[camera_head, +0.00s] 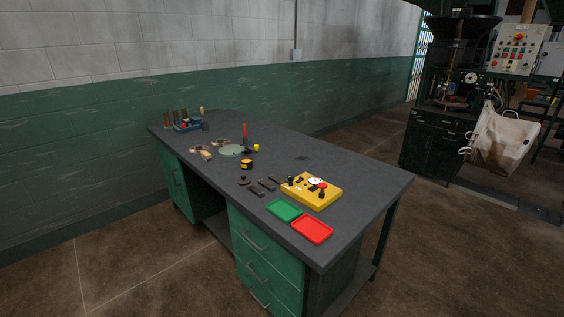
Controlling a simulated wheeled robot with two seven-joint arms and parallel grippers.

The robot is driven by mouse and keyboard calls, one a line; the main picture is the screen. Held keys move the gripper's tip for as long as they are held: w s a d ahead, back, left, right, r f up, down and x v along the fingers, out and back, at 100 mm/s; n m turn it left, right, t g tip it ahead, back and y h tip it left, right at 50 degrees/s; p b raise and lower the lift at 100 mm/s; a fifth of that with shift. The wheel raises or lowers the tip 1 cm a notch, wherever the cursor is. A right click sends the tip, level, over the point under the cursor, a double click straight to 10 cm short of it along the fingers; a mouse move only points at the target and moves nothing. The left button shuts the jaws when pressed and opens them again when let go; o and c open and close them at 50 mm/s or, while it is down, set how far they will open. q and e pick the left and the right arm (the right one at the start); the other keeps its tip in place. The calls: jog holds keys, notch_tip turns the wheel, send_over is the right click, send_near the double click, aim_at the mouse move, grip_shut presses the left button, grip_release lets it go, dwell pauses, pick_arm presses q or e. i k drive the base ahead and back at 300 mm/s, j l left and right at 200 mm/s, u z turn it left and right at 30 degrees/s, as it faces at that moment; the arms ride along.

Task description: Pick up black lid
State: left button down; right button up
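A small dark round piece (243,181) lies on the grey table near its middle; it may be the black lid, but it is too small to tell. A small yellow and black container (246,164) stands just behind it. A flat dark patch (301,158) shows on the tabletop further right, and I cannot tell what it is. Neither of my grippers is in view.
The long table (370,178) has green drawers. On it are a yellow control box (312,190), a green tray (283,210), a red tray (312,229), a pale green disc (232,150) and a blue rack (187,126). A beige bag (503,142) hangs by a machine at right.

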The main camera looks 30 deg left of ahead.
aim_at(243, 181)
jog(key=u, duration=1.25)
jog(key=z, duration=0.35)
jog(key=i+j+z, duration=0.1)
jog(key=z, duration=0.3)
jog(key=j+z, duration=0.3)
jog(key=z, duration=0.15)
jog(key=j+z, duration=0.2)
jog(key=z, duration=0.2)
jog(key=j+z, duration=0.25)
jog(key=z, duration=0.2)
jog(key=j+z, duration=0.25)
jog(key=z, duration=0.15)
jog(key=j+z, duration=0.2)
jog(key=z, duration=0.25)
jog(key=k, duration=0.05)
